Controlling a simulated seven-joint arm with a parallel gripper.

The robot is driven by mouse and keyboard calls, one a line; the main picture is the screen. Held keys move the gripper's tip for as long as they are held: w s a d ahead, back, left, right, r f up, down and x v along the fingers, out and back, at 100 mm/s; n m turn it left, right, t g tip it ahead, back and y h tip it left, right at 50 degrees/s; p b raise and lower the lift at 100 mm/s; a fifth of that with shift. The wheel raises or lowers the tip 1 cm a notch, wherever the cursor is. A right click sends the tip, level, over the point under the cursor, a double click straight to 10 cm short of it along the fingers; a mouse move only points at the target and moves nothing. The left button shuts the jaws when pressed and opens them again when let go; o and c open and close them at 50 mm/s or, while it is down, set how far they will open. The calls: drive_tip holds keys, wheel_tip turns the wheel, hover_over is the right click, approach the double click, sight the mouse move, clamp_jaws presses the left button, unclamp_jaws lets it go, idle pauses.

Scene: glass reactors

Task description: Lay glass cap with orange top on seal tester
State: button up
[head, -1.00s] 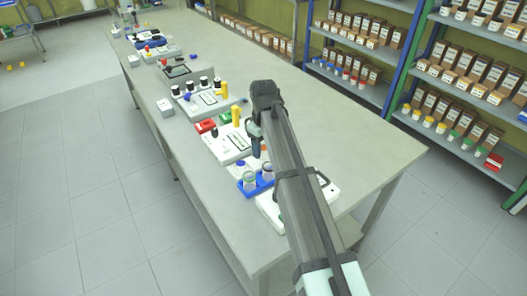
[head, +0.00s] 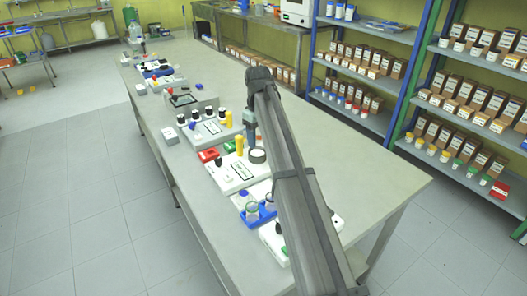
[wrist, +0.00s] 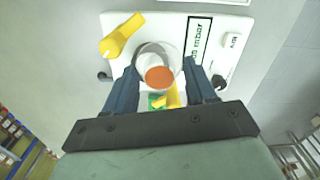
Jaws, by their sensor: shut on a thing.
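My gripper (wrist: 162,82) is shut on the glass cap with orange top (wrist: 158,77), seen from above between the two fingers in the wrist view. The cap is over a white panel, the likely seal tester (wrist: 235,55), which has an "mbar" display. A pale round shape surrounds the orange top; I cannot tell cap glass from tester seat, nor whether they touch. In the head view my gripper (head: 251,140) is over the back right of the white tester (head: 228,181), near a white disc with a dark rim (head: 257,155). The cap is not discernible there.
Yellow handles (wrist: 121,36) stand close to the fingers. A blue holder with glassware (head: 262,215) stands in front. The bench's right side (head: 345,165) is clear.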

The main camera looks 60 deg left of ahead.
drive_tip(key=shift+w+a+f, duration=0.3)
drive_tip(key=shift+a+f, duration=0.25)
drive_tip(key=shift+a, duration=0.15)
drive_tip(key=shift+w+a+f, duration=0.25)
drive_tip(key=shift+a+f, duration=0.25)
drive_tip(key=shift+a, duration=0.2)
drive_tip(key=shift+w+a+f, duration=0.3)
drive_tip(key=shift+a+f, duration=0.25)
drive_tip(key=shift+a, duration=0.15)
drive_tip(key=shift+f, duration=1.55)
idle(0.8)
drive_tip(key=o, duration=1.3)
drive_tip(key=shift+o, duration=0.2)
drive_tip(key=shift+r, duration=0.15)
wheel_tip(320, 180, up, 7)
idle(0.8)
idle(0.4)
